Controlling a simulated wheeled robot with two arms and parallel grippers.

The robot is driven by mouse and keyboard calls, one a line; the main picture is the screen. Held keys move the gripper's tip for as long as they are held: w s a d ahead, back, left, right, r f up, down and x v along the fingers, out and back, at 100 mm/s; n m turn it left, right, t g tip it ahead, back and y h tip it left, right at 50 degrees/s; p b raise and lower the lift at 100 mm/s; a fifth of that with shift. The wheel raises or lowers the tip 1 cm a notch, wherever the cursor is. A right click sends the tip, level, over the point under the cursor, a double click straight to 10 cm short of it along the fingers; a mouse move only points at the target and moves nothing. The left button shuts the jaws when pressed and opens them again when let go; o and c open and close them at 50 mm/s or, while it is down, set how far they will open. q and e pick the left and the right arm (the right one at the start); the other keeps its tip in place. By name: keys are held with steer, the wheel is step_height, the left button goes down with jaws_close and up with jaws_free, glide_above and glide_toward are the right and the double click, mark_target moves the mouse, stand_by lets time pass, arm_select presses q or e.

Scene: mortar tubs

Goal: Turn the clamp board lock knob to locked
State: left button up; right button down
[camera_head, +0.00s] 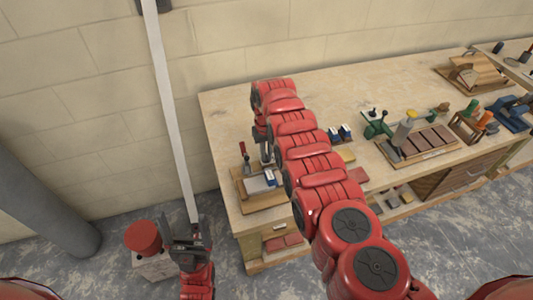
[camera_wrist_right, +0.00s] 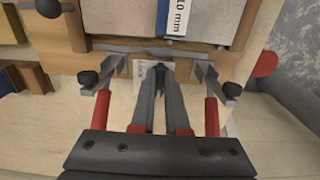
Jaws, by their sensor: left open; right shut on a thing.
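The wooden clamp board (camera_head: 276,199) lies at the left end of the workbench, with a grey slab (camera_head: 257,183) and a blue-and-white label on it. A red clamp handle (camera_head: 243,149) stands at its back left. In the right wrist view the board's edge (camera_wrist_right: 110,45) runs across the top, with red-handled, black-tipped clamps (camera_wrist_right: 103,108) on both sides. My right gripper (camera_wrist_right: 160,72) is shut at the board's edge beside a small white label; the lock knob it grips is mostly hidden between the fingertips. My left gripper (camera_head: 187,232) is open, off the bench's left side.
A long pale bar (camera_head: 172,100) runs up the wall above my left gripper; I cannot tell if they touch. Green tools and a tray of brown blocks (camera_head: 425,143) occupy the bench's right. The bench's back middle is clear.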

steer(key=shift+m, duration=0.3)
steer(key=m+b, duration=0.1)
steer(key=m, duration=0.1)
steer(key=shift+a+m, duration=0.1)
steer(key=shift+m, duration=0.3)
steer(key=m+b, duration=0.1)
steer(key=m, duration=0.1)
steer(key=shift+a+f+m, duration=0.1)
steer(key=shift+f+m, duration=0.05)
steer(key=shift+m, duration=0.25)
steer(key=m+b, duration=0.2)
steer(key=shift+m+b, duration=0.3)
steer(key=shift+b, duration=0.05)
steer(key=m+b, duration=0.3)
steer(key=shift+w+a+m+b, duration=0.1)
steer(key=shift+a+m+b, duration=0.05)
steer(key=shift+m+b, duration=0.85)
steer(key=shift+m, duration=0.2)
steer(key=shift+m+b, duration=0.3)
steer(key=shift+m, duration=0.5)
steer(key=shift+w+r+m, duration=0.1)
steer(key=shift+r+m, duration=0.1)
steer(key=shift+m, duration=0.8)
